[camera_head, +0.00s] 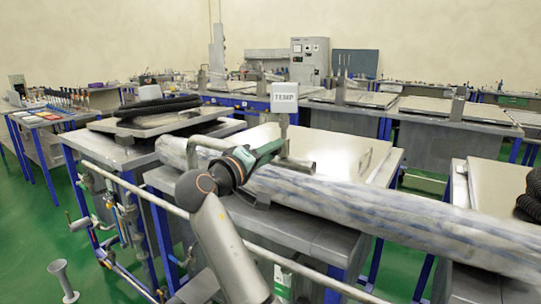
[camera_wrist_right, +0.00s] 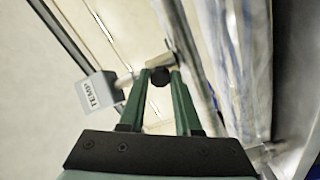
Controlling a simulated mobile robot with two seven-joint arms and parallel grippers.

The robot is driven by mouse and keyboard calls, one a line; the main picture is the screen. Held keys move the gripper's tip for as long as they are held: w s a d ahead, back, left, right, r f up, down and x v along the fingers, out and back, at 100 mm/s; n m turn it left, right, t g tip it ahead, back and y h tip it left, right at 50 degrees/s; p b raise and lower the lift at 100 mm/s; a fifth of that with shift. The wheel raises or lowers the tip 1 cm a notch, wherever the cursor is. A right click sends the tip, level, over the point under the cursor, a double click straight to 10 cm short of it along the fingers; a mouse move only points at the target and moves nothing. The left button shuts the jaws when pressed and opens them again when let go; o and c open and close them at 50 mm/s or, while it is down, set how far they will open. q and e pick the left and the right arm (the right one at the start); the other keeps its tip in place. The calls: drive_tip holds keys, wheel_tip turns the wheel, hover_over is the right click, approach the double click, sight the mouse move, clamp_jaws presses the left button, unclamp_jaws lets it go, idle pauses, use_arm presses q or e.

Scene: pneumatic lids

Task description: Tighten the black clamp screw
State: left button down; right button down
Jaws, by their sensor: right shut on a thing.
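The black clamp screw (camera_wrist_right: 160,77) shows in the right wrist view as a small dark knob between the fingertips. It sits at the end of a short metal piece (camera_wrist_right: 160,61). My right gripper (camera_wrist_right: 159,79) has its two green fingers on either side of the knob and is shut on it. In the head view my right gripper (camera_head: 279,147) reaches over the table below the TEMP sign (camera_head: 284,98). The screw cannot be made out in the head view. My left gripper is not in view.
A long plastic-wrapped roll (camera_head: 400,215) lies across the table front, close to my right arm. Metal pipes (camera_head: 305,165) are beside the gripper. A black coiled hose (camera_head: 160,106) lies on the left table's lid. The flat lid (camera_head: 345,152) behind is clear.

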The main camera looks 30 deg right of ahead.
drive_tip(key=shift+f, duration=0.15)
drive_tip(key=c, duration=0.6)
unclamp_jaws()
drive_tip(key=b+v, duration=0.1)
drive_tip(key=v, duration=1.1)
drive_tip(key=shift+a+b, duration=0.25)
drive_tip(key=shift+b, duration=0.1)
drive_tip(key=shift+s, duration=0.15)
